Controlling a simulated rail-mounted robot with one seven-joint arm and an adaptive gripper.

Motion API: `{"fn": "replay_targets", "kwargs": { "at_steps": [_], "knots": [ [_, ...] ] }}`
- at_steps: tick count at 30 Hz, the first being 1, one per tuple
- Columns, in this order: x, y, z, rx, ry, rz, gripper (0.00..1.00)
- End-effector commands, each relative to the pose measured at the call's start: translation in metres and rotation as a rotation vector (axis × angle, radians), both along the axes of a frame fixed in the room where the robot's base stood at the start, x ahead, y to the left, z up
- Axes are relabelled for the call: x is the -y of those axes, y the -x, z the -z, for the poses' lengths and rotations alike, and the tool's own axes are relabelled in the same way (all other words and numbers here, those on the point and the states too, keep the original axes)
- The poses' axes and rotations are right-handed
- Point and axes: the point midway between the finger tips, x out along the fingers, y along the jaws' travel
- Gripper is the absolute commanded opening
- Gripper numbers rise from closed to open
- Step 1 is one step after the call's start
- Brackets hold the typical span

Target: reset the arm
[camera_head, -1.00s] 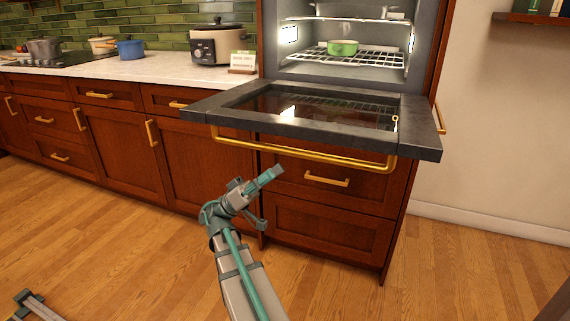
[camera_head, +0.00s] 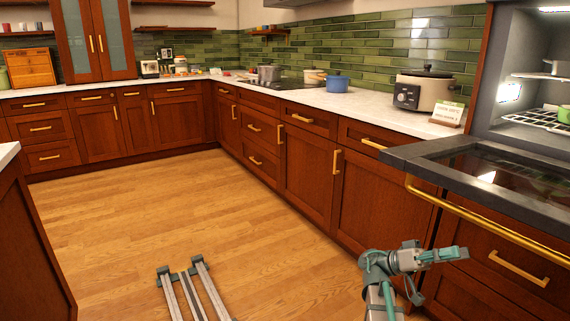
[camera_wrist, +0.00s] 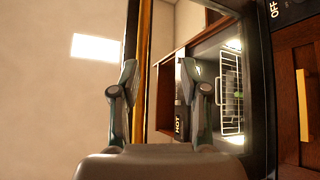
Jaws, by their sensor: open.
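My gripper (camera_head: 442,255) is at the lower right of the head view, in front of the lower cabinets and below the open oven door (camera_head: 440,157). It points to the right and holds nothing. In the wrist view its two fingers (camera_wrist: 160,95) stand apart with empty space between them. The oven's brass handle bar (camera_head: 490,228) is just beyond and above the gripper in the head view. A wire rack (camera_wrist: 231,92) inside the oven shows past the fingers in the wrist view.
A green pot (camera_head: 564,114) sits on the oven rack at the right edge. A slow cooker (camera_head: 424,90), a blue pot (camera_head: 337,83) and a grey pot (camera_head: 269,73) stand along the counter. The wooden floor (camera_head: 200,215) at the left is clear.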

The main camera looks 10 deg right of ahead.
Motion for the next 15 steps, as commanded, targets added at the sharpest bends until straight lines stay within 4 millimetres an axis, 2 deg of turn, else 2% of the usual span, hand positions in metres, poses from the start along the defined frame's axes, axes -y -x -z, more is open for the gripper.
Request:
{"fn": "replay_targets", "kwargs": {
  "at_steps": [2, 4, 8, 11, 15],
  "knots": [
    [0.012, 0.008, 0.018, 0.011, -0.14, 0.031, 0.45],
    [0.022, 0.016, 0.044, 0.014, -0.299, 0.06, 0.45],
    [0.032, 0.026, 0.107, -0.001, -0.62, 0.095, 0.45],
    [0.027, 0.032, 0.162, -0.028, -0.869, 0.109, 0.45],
    [0.004, 0.042, 0.242, -0.081, -1.214, 0.122, 0.45]
  ]
}}
